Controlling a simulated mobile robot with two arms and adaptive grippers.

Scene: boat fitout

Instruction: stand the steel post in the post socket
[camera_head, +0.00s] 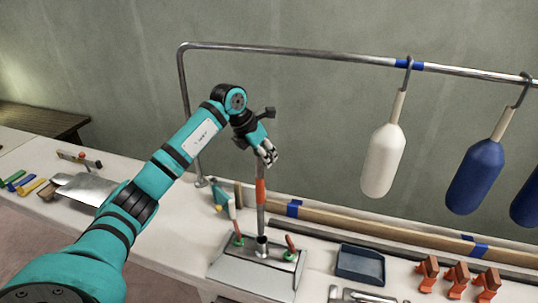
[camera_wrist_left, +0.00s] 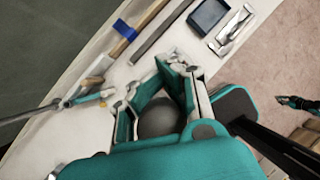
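The steel post (camera_head: 261,193), grey with an orange band, stands about upright below my left gripper (camera_head: 268,152). The gripper's fingers are around its top end. In the left wrist view the post (camera_wrist_left: 157,119) shows end-on as a dark grey round between the fingers of the gripper (camera_wrist_left: 158,92). The post socket (camera_head: 262,245) is a short steel tube on a grey base plate on the bench. The post's lower end lines up with the socket's mouth in the head view; I cannot tell whether it is inside or behind it. My right gripper (camera_wrist_left: 299,103) seems to show small at the wrist view's edge.
A dark blue tray (camera_head: 360,264) and orange clamps (camera_head: 458,279) lie to the right. A long wooden batten (camera_head: 350,222) lies behind. White (camera_head: 383,160) and blue (camera_head: 475,177) fenders hang from a steel rail (camera_head: 300,52).

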